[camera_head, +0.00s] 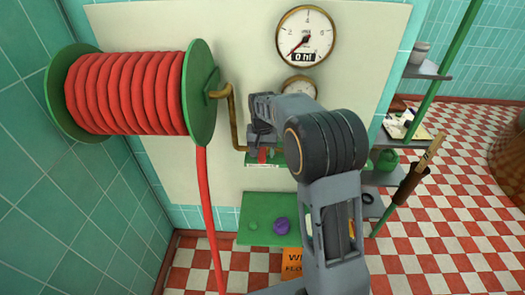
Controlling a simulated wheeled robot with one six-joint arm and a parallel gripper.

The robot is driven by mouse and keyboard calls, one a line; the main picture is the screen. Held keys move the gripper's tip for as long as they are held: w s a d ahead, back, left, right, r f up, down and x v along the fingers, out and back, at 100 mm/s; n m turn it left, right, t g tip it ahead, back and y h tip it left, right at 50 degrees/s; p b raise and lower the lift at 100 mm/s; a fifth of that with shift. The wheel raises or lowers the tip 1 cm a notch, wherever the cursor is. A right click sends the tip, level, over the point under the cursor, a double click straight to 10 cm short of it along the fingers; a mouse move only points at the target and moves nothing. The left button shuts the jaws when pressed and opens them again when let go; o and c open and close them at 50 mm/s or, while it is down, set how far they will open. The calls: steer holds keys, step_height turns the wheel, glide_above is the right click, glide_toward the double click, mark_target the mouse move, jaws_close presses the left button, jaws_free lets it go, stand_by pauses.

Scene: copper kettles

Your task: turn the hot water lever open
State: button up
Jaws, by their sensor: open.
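I cannot pick out the hot water lever for sure. A small red piece (263,156) shows just below my gripper (256,136), in front of a narrow green ledge (279,160) on the cream wall panel; it may be part of the lever. A bent brass pipe (233,115) runs from the hose reel to just left of my gripper. My gripper is open and close to the pipe and the red piece; I cannot tell if it touches either. My arm hides what lies to the right of it.
A hose reel (128,92) with red hose hangs at left, its hose dropping to the floor. Two gauges, a large one (305,37) and a smaller one (299,86), are above my arm. A green shelf (257,231) holds a purple knob (282,226). Grey shelves (427,71) stand at right.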

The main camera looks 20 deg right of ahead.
steer(key=shift+c, duration=0.4)
jaws_close()
